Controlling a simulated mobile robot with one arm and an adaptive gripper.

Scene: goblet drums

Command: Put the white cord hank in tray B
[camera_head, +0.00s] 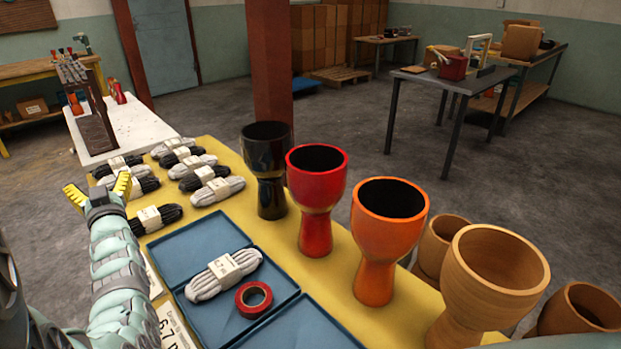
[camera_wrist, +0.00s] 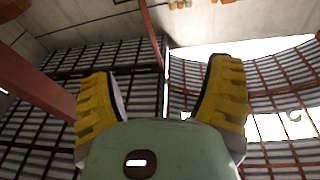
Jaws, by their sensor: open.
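A white cord hank (camera_head: 223,275) with a cream paper band lies in the blue tray area, beside a roll of red tape (camera_head: 253,299). More pale hanks, such as one (camera_head: 231,187) on the yellow table, lie in rows with dark grey hanks (camera_head: 157,218). The blue trays (camera_head: 190,245) lie on the table, and another blue tray (camera_head: 312,328) is cut off at the bottom edge. I cannot read which is tray B. My gripper (camera_head: 99,192) is open and empty, left of the hanks, pointing up. Its yellow fingers (camera_wrist: 162,95) show spread in the wrist view, with only the ceiling beyond.
Black (camera_head: 271,198), red (camera_head: 316,229) and orange (camera_head: 375,279) goblet drums stand along the table's right side, with wooden drums (camera_head: 487,284) nearby. A brown post (camera_head: 269,70) rises behind. A white bench (camera_head: 141,126) stands at the far left.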

